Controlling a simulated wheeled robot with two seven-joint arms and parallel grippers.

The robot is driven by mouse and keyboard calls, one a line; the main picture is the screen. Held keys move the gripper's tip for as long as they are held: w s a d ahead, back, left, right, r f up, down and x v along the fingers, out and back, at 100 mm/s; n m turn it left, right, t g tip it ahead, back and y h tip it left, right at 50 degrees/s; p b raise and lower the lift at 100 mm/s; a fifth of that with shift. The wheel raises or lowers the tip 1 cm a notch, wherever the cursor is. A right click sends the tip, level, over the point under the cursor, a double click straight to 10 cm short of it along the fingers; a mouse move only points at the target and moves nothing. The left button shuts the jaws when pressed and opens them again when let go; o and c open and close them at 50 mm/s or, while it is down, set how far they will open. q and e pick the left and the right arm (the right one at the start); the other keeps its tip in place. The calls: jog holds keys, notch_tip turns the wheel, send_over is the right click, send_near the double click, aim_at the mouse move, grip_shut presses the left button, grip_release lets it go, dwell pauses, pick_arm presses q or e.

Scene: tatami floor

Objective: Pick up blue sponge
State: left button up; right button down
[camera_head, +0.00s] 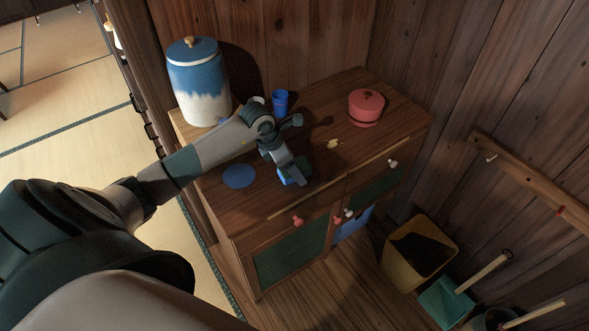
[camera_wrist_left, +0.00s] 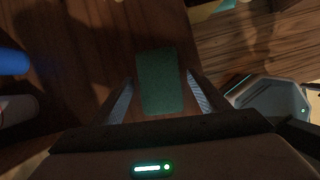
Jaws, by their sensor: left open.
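The sponge shows in the head view as a small blue patch (camera_head: 283,179) on the cabinet top, mostly hidden by my left gripper (camera_head: 293,176). In the left wrist view a dark green rectangular face (camera_wrist_left: 160,80), which seems to be the sponge's top, lies between the two fingers. My left gripper (camera_wrist_left: 160,100) is open, with one finger on each side of the sponge and a gap showing at each side. I cannot tell how far the fingertips are above the wood. My right gripper is not in view.
On the wooden cabinet (camera_head: 330,165) stand a blue-and-white lidded jar (camera_head: 198,85), a blue cup (camera_head: 280,102), a red lidded pot (camera_head: 366,108) and a flat blue disc (camera_head: 239,176). A yellow bin (camera_head: 405,268) stands on the floor to the right. Wooden walls close the back.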

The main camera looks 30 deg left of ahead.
aim_at(301, 166)
pick_arm(q)
jog(key=c, duration=1.1)
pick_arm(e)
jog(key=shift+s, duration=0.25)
pick_arm(q)
jog(key=shift+r, duration=0.1)
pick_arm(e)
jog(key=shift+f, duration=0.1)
